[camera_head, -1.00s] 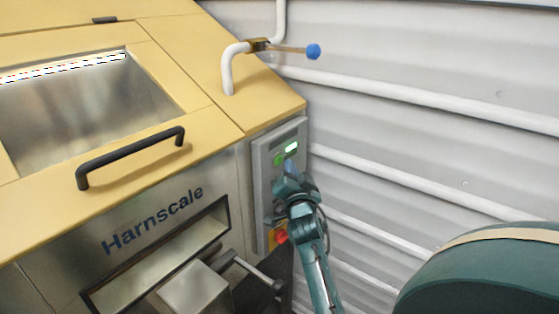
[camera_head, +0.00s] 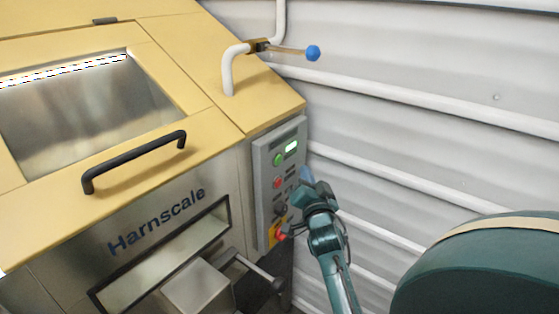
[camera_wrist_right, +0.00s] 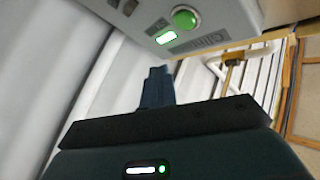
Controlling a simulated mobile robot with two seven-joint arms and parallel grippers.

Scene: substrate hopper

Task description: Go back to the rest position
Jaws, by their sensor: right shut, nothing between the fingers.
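My right gripper (camera_head: 306,180) is shut and empty, just right of the control panel (camera_head: 264,190) on the hopper's side, in the head view. A gap seems to lie between its tip and the panel, though depth is hard to judge. In the right wrist view its dark blue fingers (camera_wrist_right: 156,88) are together, below the panel's green button (camera_wrist_right: 185,18) and lit display (camera_wrist_right: 166,37). The panel also carries a red button (camera_head: 277,183), a dark knob (camera_head: 280,209) and a red stop switch on yellow (camera_head: 278,232). My left gripper is not in view.
The yellow and steel hopper (camera_head: 215,125) with a black lid handle (camera_head: 135,160) fills the left. A blue-knobbed valve lever (camera_head: 313,53) sticks out above. A steel chute with a bar handle (camera_head: 258,272) juts out below. A ribbed wall (camera_head: 430,130) with pipes closes the right.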

